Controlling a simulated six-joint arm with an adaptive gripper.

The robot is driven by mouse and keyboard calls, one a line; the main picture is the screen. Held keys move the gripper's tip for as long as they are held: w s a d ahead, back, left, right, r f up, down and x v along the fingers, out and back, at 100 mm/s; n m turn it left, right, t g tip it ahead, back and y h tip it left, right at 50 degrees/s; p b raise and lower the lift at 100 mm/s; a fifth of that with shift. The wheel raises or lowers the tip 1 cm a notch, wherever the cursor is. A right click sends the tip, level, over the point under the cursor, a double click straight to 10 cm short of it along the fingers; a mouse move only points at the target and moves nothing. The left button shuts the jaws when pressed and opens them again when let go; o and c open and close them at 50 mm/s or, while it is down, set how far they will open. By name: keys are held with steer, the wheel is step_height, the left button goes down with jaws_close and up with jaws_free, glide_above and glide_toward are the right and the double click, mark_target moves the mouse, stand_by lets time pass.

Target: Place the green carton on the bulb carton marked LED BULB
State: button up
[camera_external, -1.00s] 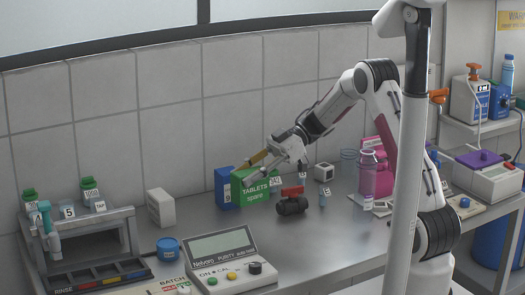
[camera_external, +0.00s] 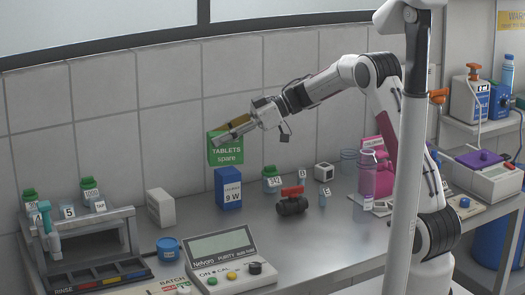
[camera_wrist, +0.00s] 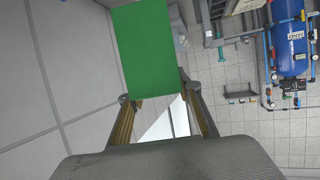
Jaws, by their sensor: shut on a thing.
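The green carton (camera_external: 226,150), lettered "TABLETS spare", is held in the air by my gripper (camera_external: 233,130), which is shut on it. In the wrist view the green carton (camera_wrist: 145,48) fills the space ahead of my gripper (camera_wrist: 158,100). A blue carton (camera_external: 228,189) marked "9 W" stands upright on the bench, below the green carton in the picture. A small gap shows between the two. I cannot read LED BULB on the blue carton from here.
A white box (camera_external: 160,208) stands to the left. A jar with a green lid (camera_external: 271,180) and a black valve with a red handle (camera_external: 292,201) stand to the right. The purity meter (camera_external: 222,262) lies in front. The tiled wall is close behind.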

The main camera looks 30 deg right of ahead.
steer(key=w+d+r+m+t+h, duration=0.3)
steer(key=w+d+m+t, duration=0.2)
steer(key=w, duration=0.4)
steer(key=shift+r+m+t+h, duration=0.15)
steer(key=shift+m+t+h, duration=0.15)
steer(key=shift+m, duration=0.1)
step_height(320, 180, down, 6)
stand_by(0.4)
steer(key=shift+f, duration=2)
steer(key=shift+f, duration=0.1)
steer(key=o, duration=1.1)
steer(key=shift+o, duration=0.2)
